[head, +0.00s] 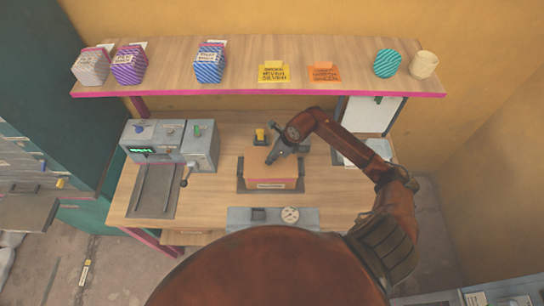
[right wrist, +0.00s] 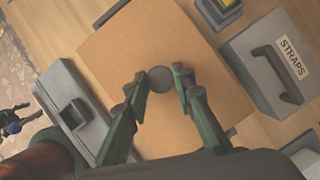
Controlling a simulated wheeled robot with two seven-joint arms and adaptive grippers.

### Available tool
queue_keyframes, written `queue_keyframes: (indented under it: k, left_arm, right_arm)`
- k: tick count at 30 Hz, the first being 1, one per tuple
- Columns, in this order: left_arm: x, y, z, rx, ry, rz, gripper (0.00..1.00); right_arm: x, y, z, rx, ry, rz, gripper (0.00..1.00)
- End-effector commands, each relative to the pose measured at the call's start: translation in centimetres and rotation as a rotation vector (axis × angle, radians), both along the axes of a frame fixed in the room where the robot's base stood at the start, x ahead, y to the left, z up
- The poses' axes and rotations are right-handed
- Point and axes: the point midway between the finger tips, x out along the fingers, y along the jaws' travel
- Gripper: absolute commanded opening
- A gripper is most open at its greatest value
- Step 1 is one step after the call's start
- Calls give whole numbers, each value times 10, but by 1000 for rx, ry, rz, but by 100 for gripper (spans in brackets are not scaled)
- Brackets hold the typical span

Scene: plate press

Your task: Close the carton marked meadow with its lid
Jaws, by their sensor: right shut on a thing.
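The brown carton (head: 270,184) stands on the bench in a dark holder, with a pale label on its front that is too small to read. Its lid (right wrist: 150,110) is a flat tan panel with a round dark knob (right wrist: 161,79) in the middle. My right gripper (right wrist: 161,84) is shut on the knob; in the head view the gripper (head: 272,158) is over the carton's top. I cannot tell whether the lid is seated or slightly raised. A small dark shape (right wrist: 14,121) at the wrist view's left edge may be my left gripper; its jaws are unclear.
A grey box marked STRAPS (right wrist: 270,65) stands beside the carton. A yellow button (head: 261,136) is behind it, a grey gauge unit (head: 290,215) in front, and a grey machine (head: 168,145) to the left. A shelf (head: 240,83) with wrapped parcels runs above.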

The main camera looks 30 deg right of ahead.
Motion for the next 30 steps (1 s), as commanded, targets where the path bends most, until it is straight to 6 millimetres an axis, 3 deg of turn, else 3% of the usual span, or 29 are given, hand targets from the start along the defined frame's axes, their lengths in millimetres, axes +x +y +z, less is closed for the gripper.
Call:
queue_keyframes:
  k: [29, 30]
  left_arm:
    - [0, 0, -5, 0, 0, 0, 65]
    - [0, 0, -5, 0, 0, 0, 65]
  right_arm:
    - [0, 0, -2, 0, 0, 0, 0]
    - [0, 0, -2, 0, 0, 0, 25]
